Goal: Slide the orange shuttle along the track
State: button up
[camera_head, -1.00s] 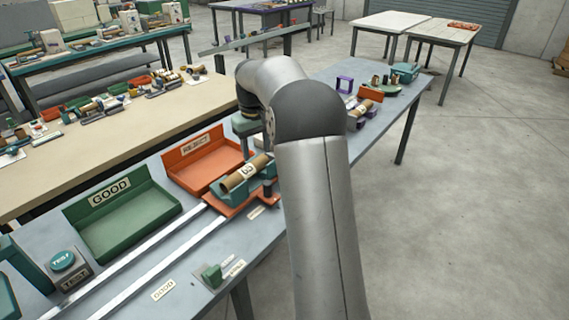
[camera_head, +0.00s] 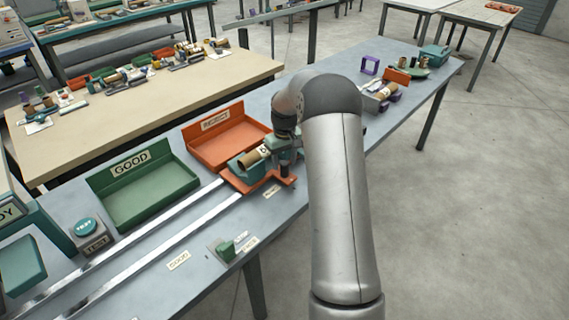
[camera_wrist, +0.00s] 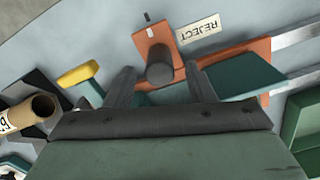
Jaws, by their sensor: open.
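The orange shuttle (camera_head: 262,187) sits at the right end of the track (camera_head: 180,240), a pair of pale rails, in the head view. It carries a teal cradle (camera_head: 240,168) with a cardboard tube (camera_head: 250,160), partly hidden by my gripper (camera_head: 287,158). In the wrist view, the orange shuttle (camera_wrist: 258,48) shows with a dark round knob (camera_wrist: 160,68) on its orange arm. My gripper (camera_wrist: 158,74) is open, its two fingers apart on either side of the knob in that view. Whether they touch it, I cannot tell.
A green GOOD tray (camera_head: 150,195) and an orange REJECT tray (camera_head: 228,140) stand behind the track. A TEST button box (camera_head: 90,235) is at the left. A small green block (camera_head: 226,250) stands at the bench's front edge. Another tube (camera_wrist: 30,113) shows in the wrist view.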

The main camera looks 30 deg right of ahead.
jog(key=shift+f, duration=1.3)
grip_shut()
